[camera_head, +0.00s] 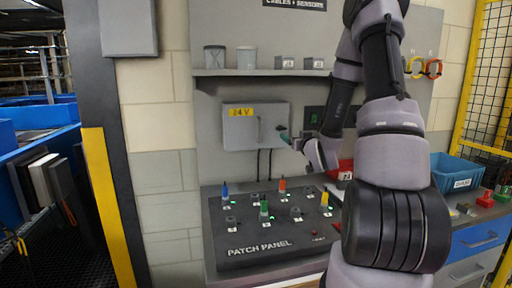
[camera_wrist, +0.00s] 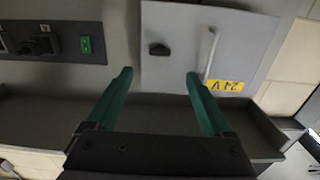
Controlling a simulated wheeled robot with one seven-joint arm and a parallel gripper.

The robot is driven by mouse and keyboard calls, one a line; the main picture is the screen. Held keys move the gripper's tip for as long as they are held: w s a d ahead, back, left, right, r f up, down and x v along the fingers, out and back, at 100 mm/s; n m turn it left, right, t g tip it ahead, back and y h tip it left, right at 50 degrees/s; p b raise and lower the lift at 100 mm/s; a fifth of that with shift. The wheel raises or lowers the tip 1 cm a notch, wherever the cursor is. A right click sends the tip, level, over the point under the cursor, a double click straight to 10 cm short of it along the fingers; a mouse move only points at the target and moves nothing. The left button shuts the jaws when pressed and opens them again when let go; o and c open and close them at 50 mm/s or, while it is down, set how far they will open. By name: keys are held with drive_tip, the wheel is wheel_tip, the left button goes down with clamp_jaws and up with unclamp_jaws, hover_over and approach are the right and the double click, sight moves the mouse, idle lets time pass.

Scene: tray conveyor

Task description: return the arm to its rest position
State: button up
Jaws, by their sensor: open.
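My gripper (camera_wrist: 160,98) is open and empty in the wrist view, its two green fingers spread apart in front of the wall. In the head view my gripper (camera_head: 290,137) shows only in part, at the right edge of the grey 24 V box (camera_head: 240,130). My arm reaches from the right side of the head view, bent high and then down toward the wall. In the wrist view the grey box (camera_wrist: 185,65) appears upside down behind the fingers, with a dark knob and a light handle. I cannot tell whether a finger touches the box.
The black patch panel (camera_head: 262,250) with several coloured plugs lies on the bench below. A shelf (camera_head: 265,72) with canisters and small boxes is above. A blue bin (camera_head: 458,170) and red pieces stand at right. A yellow-edged post (camera_head: 108,205) stands at left.

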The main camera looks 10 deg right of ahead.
drive_tip(key=shift+r, duration=0.1)
drive_tip(key=s+a+r+m+g+h, duration=0.25)
drive_tip(key=s+r+g, duration=0.25)
drive_tip(key=s+r, duration=0.4)
drive_tip(key=s+a+r+g+y, duration=0.1)
drive_tip(key=s+a+r+g, duration=0.1)
drive_tip(key=s, duration=0.5)
drive_tip(key=s+a+r+m+g+y, duration=0.1)
drive_tip(key=s+a+g+y, duration=0.1)
drive_tip(key=s+a, duration=0.2)
drive_tip(key=s+a+r+g+y, duration=0.1)
drive_tip(key=s+a+r, duration=0.1)
drive_tip(key=s, duration=0.9)
drive_tip(key=shift+a+r+g, duration=0.35)
drive_tip(key=shift+a+g, duration=0.05)
drive_tip(key=shift+a, duration=0.4)
drive_tip(key=shift+y, duration=0.25)
